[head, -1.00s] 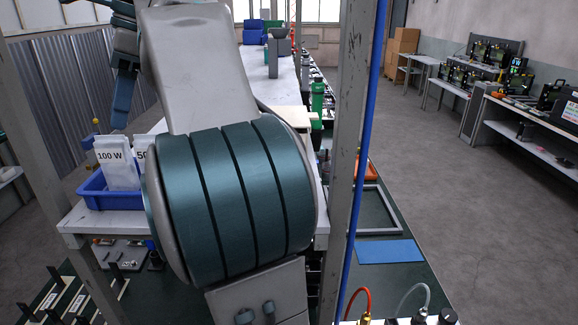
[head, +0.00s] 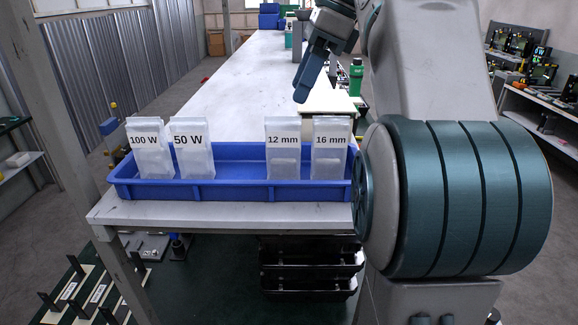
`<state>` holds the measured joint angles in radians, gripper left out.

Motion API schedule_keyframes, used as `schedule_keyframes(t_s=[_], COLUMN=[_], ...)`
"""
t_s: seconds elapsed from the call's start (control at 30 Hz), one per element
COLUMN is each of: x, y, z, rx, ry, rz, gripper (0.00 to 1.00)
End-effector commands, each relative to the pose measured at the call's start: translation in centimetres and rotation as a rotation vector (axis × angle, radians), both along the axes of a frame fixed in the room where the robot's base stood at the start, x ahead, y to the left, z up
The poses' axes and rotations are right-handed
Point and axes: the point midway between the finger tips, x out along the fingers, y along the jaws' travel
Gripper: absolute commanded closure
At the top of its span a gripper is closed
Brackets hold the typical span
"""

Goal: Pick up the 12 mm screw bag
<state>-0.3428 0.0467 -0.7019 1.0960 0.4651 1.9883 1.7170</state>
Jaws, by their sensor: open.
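The 12 mm screw bag (head: 283,150) is a pale, translucent bag with a printed label. It stands upright in a blue tray (head: 233,191) at the near end of a long white table. The 16 mm bag (head: 330,150) stands just right of it in the same tray. My gripper (head: 300,95) hangs above and beyond the tray, a little right of the 12 mm bag and apart from it. It holds nothing that I can see. It shows side-on, so the gap between its fingers is hidden.
The 100 W bag (head: 150,150) and the 50 W bag (head: 192,150) stand at the tray's left end. A free gap lies between them and the 12 mm bag. The white table (head: 225,85) is clear behind the tray. A grey post (head: 70,120) rises at the left.

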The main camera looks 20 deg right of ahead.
Motion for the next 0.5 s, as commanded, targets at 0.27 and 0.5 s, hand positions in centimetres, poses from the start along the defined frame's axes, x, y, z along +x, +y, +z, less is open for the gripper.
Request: schedule_keyframes(t_s=[0.27, 0.5], x=[0.5, 0.7], y=[1.6, 2.1], z=[-4.5, -5.8], rx=[0.001, 0.0], ry=[0.001, 0.0], rz=[-0.003, -0.005], gripper=[0.47, 0.47])
